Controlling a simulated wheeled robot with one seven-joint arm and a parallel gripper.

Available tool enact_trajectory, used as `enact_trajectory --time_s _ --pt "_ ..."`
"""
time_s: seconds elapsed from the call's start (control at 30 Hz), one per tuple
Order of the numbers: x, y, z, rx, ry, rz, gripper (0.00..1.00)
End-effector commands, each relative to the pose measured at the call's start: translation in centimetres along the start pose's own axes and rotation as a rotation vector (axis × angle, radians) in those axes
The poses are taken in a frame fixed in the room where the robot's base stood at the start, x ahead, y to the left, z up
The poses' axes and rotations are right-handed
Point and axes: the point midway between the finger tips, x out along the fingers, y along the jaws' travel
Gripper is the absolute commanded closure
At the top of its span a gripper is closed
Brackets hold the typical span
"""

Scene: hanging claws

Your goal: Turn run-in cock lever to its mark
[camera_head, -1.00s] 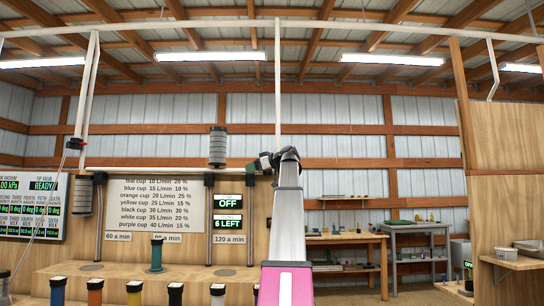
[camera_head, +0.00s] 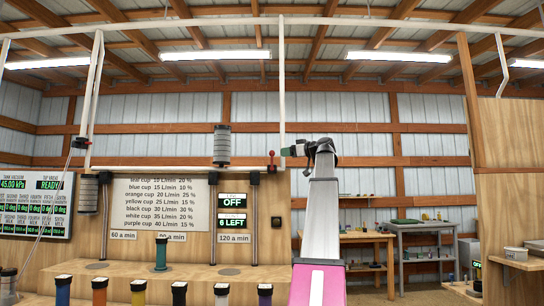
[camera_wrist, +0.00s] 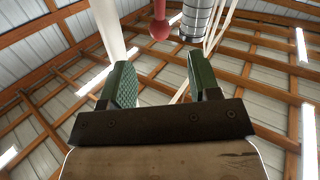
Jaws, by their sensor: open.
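The run-in cock lever with its red knob (camera_head: 271,155) stands at the lower end of the white vertical pipe (camera_head: 282,80), above the wooden panel. The knob also shows at the top of the wrist view (camera_wrist: 159,27), beyond the fingertips and roughly between them. My gripper (camera_head: 289,151) is just to the right of the lever, pointing left. Its two green-padded fingers show apart and empty in the wrist view (camera_wrist: 160,72). The gripper looks clear of the knob. I cannot make out the lever's mark.
A ribbed grey cylinder (camera_head: 222,145) stands left of the lever on a post. A white horizontal pipe runs behind the lever. Displays (camera_head: 231,202) read OFF and 6 LEFT below it. Several coloured cups stand along the front. Workbenches (camera_head: 352,238) are at the right.

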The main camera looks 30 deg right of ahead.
Motion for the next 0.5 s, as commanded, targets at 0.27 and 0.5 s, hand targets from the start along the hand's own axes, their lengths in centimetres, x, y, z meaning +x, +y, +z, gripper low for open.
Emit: enact_trajectory --time_s 0.27,0.5 --pt "2.9 0.1 -0.1 0.001 0.004 -0.002 0.44" --pt "7.2 0.1 -0.1 0.001 0.003 -0.002 0.44"
